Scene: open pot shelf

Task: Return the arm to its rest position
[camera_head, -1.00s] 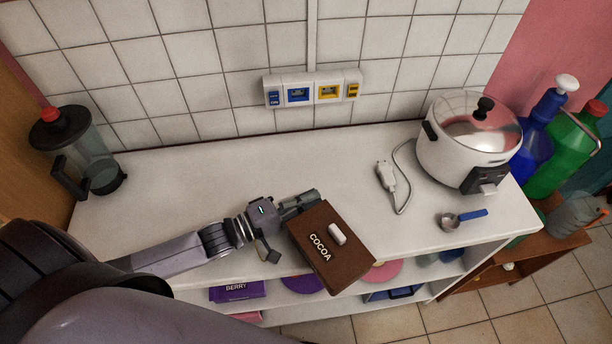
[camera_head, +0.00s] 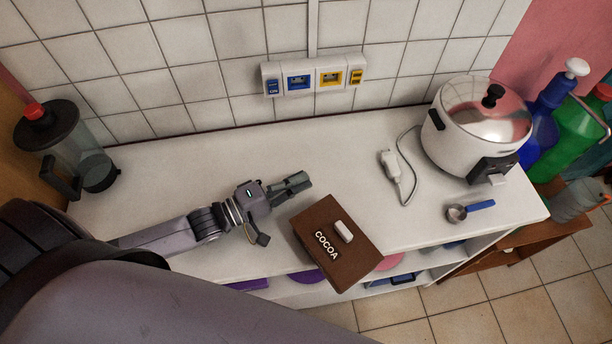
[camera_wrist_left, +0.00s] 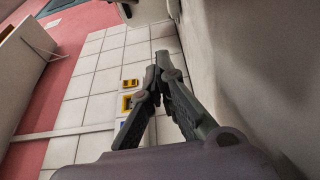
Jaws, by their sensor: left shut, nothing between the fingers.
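My left gripper (camera_head: 300,183) is over the white shelf top, up and to the left of the brown cocoa box, and apart from it. Its fingers are together with nothing between them. In the left wrist view the left gripper (camera_wrist_left: 157,72) points toward the tiled wall, its fingertips meeting. My left arm comes in from the lower left of the head view. The brown box marked COCOA (camera_head: 335,243), with a white handle on its lid, sits at the front edge of the shelf top. My right gripper is in neither view.
A white rice cooker (camera_head: 455,140), a plug with cable (camera_head: 393,165) and a blue-handled measuring scoop (camera_head: 470,210) occupy the right of the shelf top (camera_head: 250,150). A blender jug (camera_head: 75,150) stands at the far left. Sockets (camera_head: 315,75) are on the wall. The back middle is clear.

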